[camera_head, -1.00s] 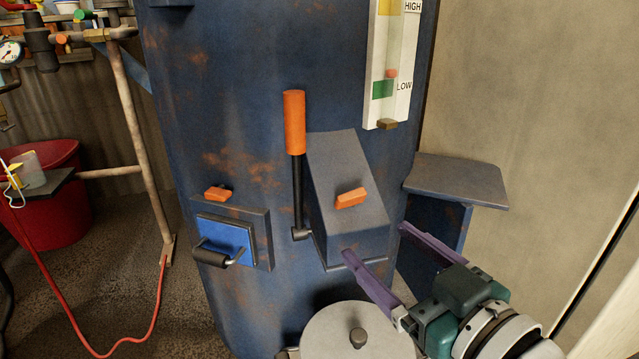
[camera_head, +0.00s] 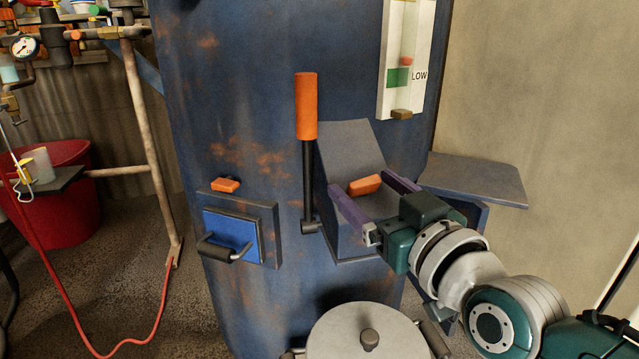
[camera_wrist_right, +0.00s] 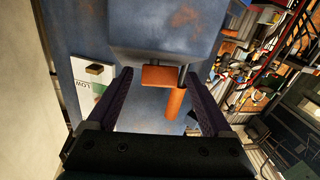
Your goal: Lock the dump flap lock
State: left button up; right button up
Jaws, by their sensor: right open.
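A small orange lock tab (camera_head: 365,184) sits on the sloped face of a grey chute box (camera_head: 350,143) on the blue tank. I take it for the dump flap lock; no label shows. My right gripper (camera_head: 362,186) is open, its purple fingers on either side of the tab. The right wrist view also shows the orange tab (camera_wrist_right: 160,77) between the fingertips; whether they touch it I cannot tell. A lever with an orange handle (camera_head: 306,106) stands upright left of the chute. My left gripper is not in view.
A blue hatch (camera_head: 232,232) with a dark handle and another orange tab (camera_head: 225,185) is at left. A lidded round pot (camera_head: 345,335) is below. A grey side shelf (camera_head: 480,180) is right of the chute. A level gauge (camera_head: 402,75) is above.

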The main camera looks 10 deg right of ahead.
jog(key=shift+c, duration=0.4)
grip_shut()
jog(key=shift+a+r+m+h+p, duration=0.1)
jog(key=shift+r+m+h+p, duration=0.05)
jog(key=shift+m+h+p, duration=0.6)
jog(key=shift+m+h, duration=0.75)
jog(key=shift+o, duration=0.4)
grip_release()
